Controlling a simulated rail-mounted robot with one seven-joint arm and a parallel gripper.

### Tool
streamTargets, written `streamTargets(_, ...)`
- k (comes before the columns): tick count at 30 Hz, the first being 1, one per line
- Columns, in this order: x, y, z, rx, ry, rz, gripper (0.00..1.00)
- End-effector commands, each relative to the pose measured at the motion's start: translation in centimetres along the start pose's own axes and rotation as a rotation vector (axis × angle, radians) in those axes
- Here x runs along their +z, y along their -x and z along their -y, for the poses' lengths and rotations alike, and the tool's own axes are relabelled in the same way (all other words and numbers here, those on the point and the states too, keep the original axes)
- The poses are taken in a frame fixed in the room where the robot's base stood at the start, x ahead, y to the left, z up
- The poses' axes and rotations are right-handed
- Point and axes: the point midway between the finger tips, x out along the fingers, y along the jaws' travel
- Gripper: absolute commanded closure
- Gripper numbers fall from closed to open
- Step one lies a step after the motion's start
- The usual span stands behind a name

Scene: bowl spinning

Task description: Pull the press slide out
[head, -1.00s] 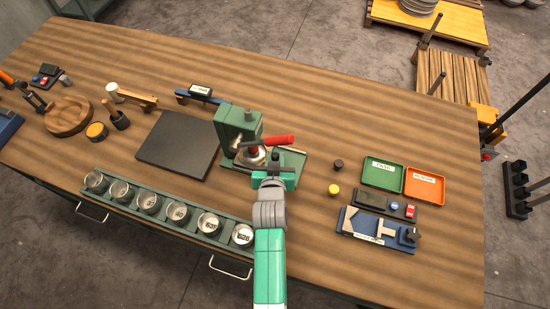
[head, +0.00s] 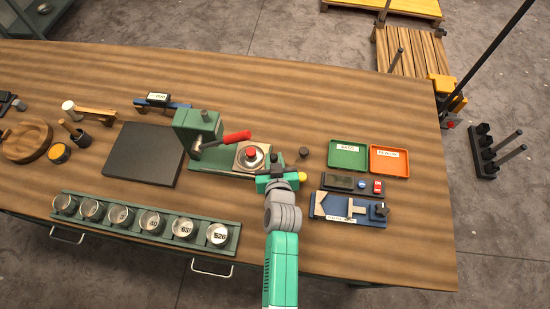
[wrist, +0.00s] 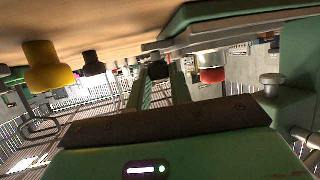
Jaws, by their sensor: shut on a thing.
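The green press (head: 200,128) stands near the middle of the bench, with a red-handled lever (head: 235,138). Its slide (head: 241,165) is drawn out to the right of the press head and carries a round metal piece with a red knob (head: 252,153). My gripper (head: 268,176) is at the slide's near right end, shut on a dark slide handle (wrist: 158,70), seen between the fingers in the wrist view. The fingers partly hide the grip. The red knob (wrist: 212,74) hangs beside the fingers in the tilted wrist view.
A yellow knob-like piece (head: 302,177) and a dark one (head: 304,152) stand close right of my gripper. Beyond are the green tray (head: 347,155), orange tray (head: 389,159) and blue fixture (head: 335,207). A rack of several tins (head: 150,229) lines the front edge.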

Motion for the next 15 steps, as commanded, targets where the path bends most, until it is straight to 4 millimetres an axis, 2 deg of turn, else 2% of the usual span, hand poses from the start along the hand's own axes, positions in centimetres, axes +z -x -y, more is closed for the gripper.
streamTargets(3, 0.14, -0.01, 0.09, -0.001, 0.001, 0.003, 1.0)
streamTargets(4, 0.14, -0.01, 0.08, -0.001, 0.001, 0.003, 0.73)
streamTargets(6, 0.11, -0.01, 0.08, -0.001, 0.001, 0.003, 0.59)
streamTargets(15, 0.04, 0.19, 0.05, 0.0, 0.0, 0.002, 0.57)
